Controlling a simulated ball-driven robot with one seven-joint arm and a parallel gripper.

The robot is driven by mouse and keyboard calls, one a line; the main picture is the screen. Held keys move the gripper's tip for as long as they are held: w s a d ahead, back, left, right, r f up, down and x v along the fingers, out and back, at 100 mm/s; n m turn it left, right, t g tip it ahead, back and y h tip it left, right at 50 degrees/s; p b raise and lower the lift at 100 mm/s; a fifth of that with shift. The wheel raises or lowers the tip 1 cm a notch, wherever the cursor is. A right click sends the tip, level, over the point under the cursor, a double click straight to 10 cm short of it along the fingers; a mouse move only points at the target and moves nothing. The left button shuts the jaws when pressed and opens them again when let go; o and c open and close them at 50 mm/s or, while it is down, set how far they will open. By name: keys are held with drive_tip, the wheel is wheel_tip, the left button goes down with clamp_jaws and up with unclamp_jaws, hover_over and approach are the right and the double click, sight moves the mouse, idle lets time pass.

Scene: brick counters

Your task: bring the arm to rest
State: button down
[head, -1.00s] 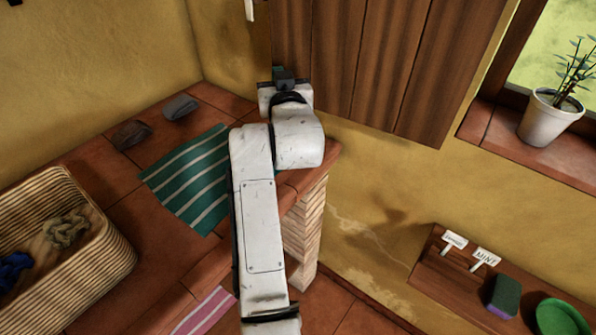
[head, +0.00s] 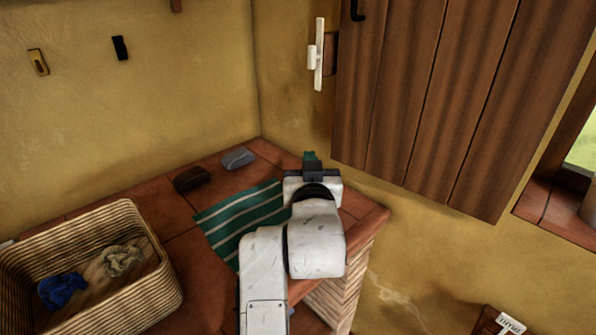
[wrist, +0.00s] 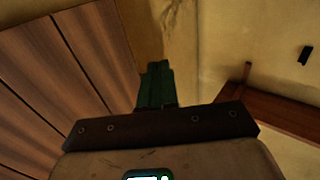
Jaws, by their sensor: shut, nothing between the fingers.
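My arm reaches up from the bottom of the head view over the right end of the tiled counter (head: 208,267). My gripper (head: 310,156) is at its far end, pointing away toward the wall corner, mostly hidden behind my own wrist. In the wrist view my gripper (wrist: 156,80) shows its green fingers together with nothing between them. It touches nothing that I can see.
A wooden cabinet door (head: 410,100) hangs close to the right of my gripper. On the counter are a striped green cloth (head: 240,222), a grey block (head: 238,158), a brown block (head: 191,179) and a wicker basket (head: 110,312) holding a blue cloth (head: 62,290) and a beige cloth (head: 122,261).

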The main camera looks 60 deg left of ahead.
drive_tip(key=shift+s+d, duration=0.35)
drive_tip(key=shift+s, duration=0.45)
drive_tip(key=shift+s+d, duration=0.3)
drive_tip(key=shift+s, duration=0.45)
